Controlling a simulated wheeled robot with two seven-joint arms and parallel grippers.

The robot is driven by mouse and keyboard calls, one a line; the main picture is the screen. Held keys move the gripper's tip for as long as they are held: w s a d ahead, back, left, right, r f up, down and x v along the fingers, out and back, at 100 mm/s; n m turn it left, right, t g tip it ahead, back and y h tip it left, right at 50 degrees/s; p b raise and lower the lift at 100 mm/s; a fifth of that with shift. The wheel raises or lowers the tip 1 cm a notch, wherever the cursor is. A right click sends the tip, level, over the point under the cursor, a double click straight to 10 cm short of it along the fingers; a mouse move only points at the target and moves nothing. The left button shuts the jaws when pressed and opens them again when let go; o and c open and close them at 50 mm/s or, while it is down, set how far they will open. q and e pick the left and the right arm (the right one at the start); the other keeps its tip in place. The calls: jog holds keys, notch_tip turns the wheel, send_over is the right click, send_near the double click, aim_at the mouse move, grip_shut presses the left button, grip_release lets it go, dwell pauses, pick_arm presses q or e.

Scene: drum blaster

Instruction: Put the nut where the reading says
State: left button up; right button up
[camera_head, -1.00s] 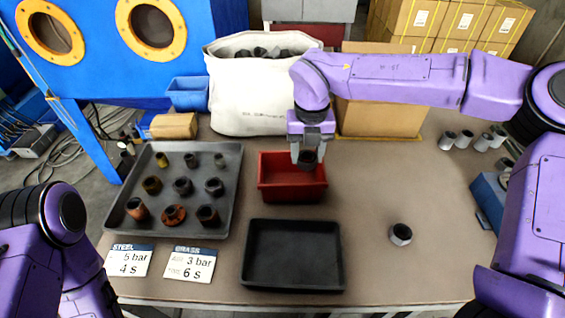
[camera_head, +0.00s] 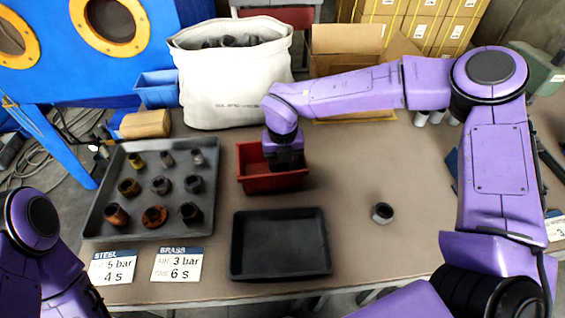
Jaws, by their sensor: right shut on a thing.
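My right gripper (camera_head: 284,162) reaches down into the red bin (camera_head: 254,182) and is shut on a dark nut-like piece. The piece is hidden now by the gripper and the bin. Another nut (camera_head: 382,213), grey with a dark hole, lies alone on the table at the right. A card reading STEEL, 5 bar, 4 s (camera_head: 112,267) and a card reading BRASS, 3 bar, 6 s (camera_head: 176,264) lie at the front left. The black tray (camera_head: 236,250) in front of the red bin is empty. My left arm shows at the lower left, its gripper out of view.
A grey tray (camera_head: 100,218) holds several dark, rusty and brassy fittings. A white sack (camera_head: 215,90), a blue bin (camera_head: 157,88) and an open cardboard box (camera_head: 340,45) stand behind. A green machine (camera_head: 540,65) is at far right. The table's right middle is mostly clear.

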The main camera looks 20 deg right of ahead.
jog(key=shift+f, duration=0.3)
jog(key=o, duration=0.9)
jog(key=shift+r, duration=0.1)
jog(key=shift+r, duration=0.35)
notch_tip(320, 180, up, 12)
jog(key=shift+f, duration=0.1)
